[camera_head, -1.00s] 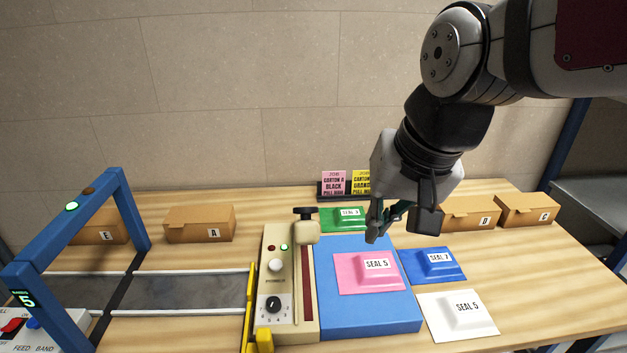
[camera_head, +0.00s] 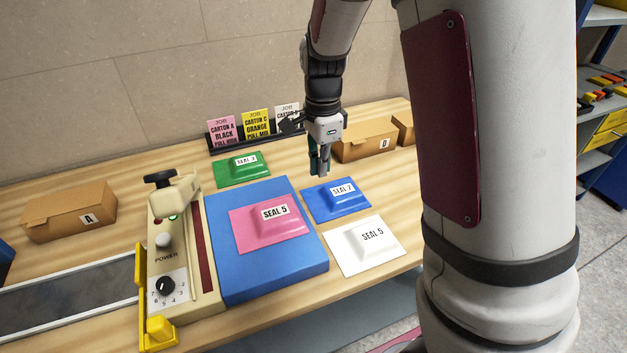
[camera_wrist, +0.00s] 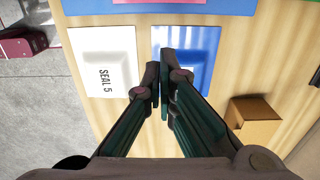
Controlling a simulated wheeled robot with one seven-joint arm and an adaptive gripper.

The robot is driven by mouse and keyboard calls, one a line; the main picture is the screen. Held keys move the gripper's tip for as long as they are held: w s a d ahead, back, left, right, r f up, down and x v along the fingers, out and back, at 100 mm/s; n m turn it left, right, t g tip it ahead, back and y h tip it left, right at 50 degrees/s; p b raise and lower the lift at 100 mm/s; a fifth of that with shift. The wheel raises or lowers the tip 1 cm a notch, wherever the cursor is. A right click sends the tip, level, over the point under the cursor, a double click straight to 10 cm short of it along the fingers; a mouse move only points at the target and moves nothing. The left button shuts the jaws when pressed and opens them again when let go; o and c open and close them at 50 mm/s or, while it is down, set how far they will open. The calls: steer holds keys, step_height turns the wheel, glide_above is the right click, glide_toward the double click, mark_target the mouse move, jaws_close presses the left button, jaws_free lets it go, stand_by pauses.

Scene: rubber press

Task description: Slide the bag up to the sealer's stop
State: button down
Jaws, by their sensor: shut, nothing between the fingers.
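The pink bag (camera_head: 270,223), labelled SEAL 5, lies on the blue platform (camera_head: 262,283) to the right of the sealer. A gap of bare blue shows between the bag and the sealer (camera_head: 186,255), a beige machine with a dark red strip along its right side. I cannot tell which part is the stop. My gripper (camera_head: 320,170) is shut and empty, above the blue bag (camera_head: 337,199) labelled SEAL 7. In the wrist view its fingertips (camera_wrist: 159,75) are close together over that blue bag (camera_wrist: 187,60).
A white bag (camera_head: 366,245) lies at the front right and a green bag (camera_head: 240,169) behind the platform. Job cards (camera_head: 255,127) stand in a rack at the back. Cartons (camera_head: 70,211) stand left and right. A yellow bar (camera_head: 141,283) edges the sealer's left side.

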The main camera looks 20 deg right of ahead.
mark_target(263, 216)
step_height(263, 216, down, 9)
steer(key=shift+s+p, duration=0.15)
steer(key=shift+p, duration=0.15)
steer(key=a+p, duration=0.1)
steer(key=a, duration=0.2)
steer(key=shift+f, duration=0.2)
steer(key=shift+a, duration=0.55)
steer(key=shift+a, duration=0.1)
steer(key=a+p, duration=0.1)
steer(key=a, duration=0.9)
